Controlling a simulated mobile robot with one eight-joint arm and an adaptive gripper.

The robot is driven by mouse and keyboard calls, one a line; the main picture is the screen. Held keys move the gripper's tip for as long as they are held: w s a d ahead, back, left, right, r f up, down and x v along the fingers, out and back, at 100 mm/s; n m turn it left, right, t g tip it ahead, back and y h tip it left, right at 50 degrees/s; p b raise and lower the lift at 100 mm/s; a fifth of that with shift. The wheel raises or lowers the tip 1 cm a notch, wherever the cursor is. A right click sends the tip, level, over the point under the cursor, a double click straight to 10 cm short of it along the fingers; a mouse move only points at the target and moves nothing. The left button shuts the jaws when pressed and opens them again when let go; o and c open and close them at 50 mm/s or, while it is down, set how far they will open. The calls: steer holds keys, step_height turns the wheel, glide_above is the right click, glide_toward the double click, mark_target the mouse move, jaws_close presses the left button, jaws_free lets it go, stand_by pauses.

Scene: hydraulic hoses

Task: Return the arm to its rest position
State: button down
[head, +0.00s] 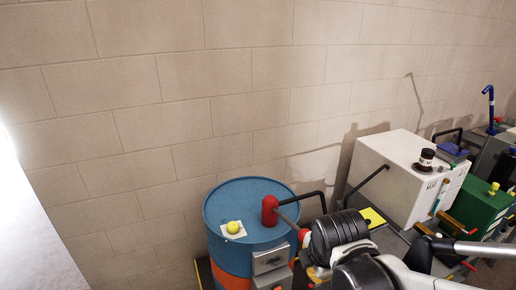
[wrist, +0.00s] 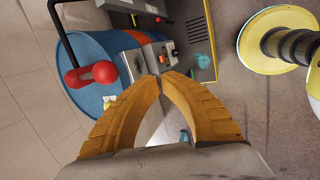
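My gripper (wrist: 164,77) shows in the wrist view as two curved orange-yellow fingers. Their tips meet or nearly meet, and I see nothing held between them. In the head view, my arm (head: 385,275) reaches in from the lower right, with a dark ribbed section in front of the equipment. The gripper fingers cannot be made out there. In the wrist view, the blue drum (wrist: 88,47) and a red fitting (wrist: 103,72) lie beyond the fingers, to the left. The fingers appear apart from them.
The blue and orange drum (head: 222,213) carries a yellow ball (head: 234,227) and a red fitting (head: 269,210) by a black hose. A white cabinet (head: 385,180) with a dark jar and a green box (head: 478,208) stand right. A block wall closes the back.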

steer(key=s+d+f+m+t+b, duration=0.1)
steer(key=s+f+m+b, duration=0.2)
steer(key=m+b, duration=0.5)
steer(key=s+d+f+m+t+b, duration=0.1)
steer(key=s+f+m+b, duration=0.3)
steer(key=m, duration=0.8)
step_height(320, 180, down, 2)
steer(key=b, duration=0.4)
steer(key=shift+d+y, duration=0.25)
steer(key=shift+y, duration=0.05)
steer(key=shift+f, duration=0.1)
